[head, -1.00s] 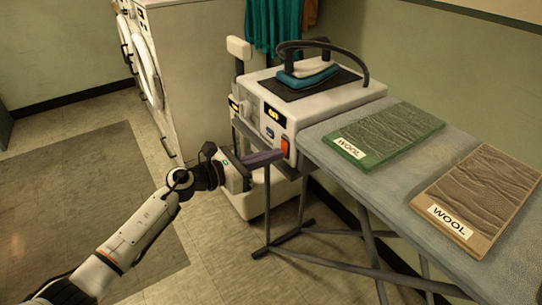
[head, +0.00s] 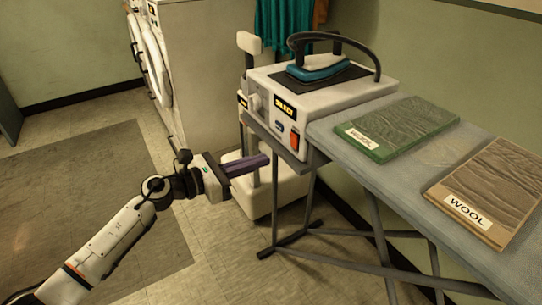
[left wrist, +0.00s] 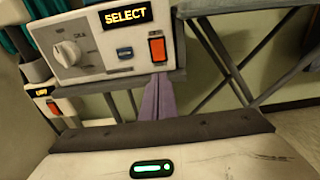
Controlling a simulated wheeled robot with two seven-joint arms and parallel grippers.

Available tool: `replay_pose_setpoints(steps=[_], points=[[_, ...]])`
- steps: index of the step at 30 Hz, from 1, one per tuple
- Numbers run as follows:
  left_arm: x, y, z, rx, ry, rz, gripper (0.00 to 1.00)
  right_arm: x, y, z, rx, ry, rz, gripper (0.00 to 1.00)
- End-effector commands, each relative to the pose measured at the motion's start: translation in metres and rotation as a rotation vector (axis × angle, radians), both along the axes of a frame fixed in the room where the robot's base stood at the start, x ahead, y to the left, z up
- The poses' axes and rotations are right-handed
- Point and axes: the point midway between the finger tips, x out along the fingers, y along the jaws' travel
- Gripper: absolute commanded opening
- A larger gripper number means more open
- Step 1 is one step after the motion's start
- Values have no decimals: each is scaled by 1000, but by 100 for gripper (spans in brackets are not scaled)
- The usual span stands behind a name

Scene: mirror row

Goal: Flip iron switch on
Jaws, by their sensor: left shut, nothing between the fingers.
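The iron station (head: 330,105) is a white box with a dark mat on top, and the teal iron (head: 318,68) rests there. Its front has an orange-red rocker switch (head: 295,139), a display reading SELECT (head: 285,107) and a small blue button (head: 279,127). In the left wrist view the switch (left wrist: 157,49) sits right of the display, with a dial (left wrist: 67,52) at left. My left gripper (head: 262,160) is shut and empty, its purple fingers (left wrist: 157,98) apart from the switch, below and left of it in the head view. My right gripper is not in view.
The ironing board (head: 350,168) extends right of the station, carrying a green WOOL panel (head: 400,128) and a brown WOOL panel (head: 485,195). Washing machines (head: 160,55) stand at the back left. Floor is open at left.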

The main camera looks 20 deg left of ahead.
Motion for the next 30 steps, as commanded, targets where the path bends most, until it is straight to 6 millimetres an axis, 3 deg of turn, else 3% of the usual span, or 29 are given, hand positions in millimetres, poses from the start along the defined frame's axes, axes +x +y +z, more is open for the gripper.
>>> replay_pose_setpoints(steps=[6, 12, 30], points=[[-36, 29, -7, 2, 2, 1, 0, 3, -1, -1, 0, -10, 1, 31], [-51, 41, -8, -1, 1, 0, 0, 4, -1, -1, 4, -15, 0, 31], [-53, 42, -8, -9, 3, 2, 0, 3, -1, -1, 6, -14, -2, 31]])
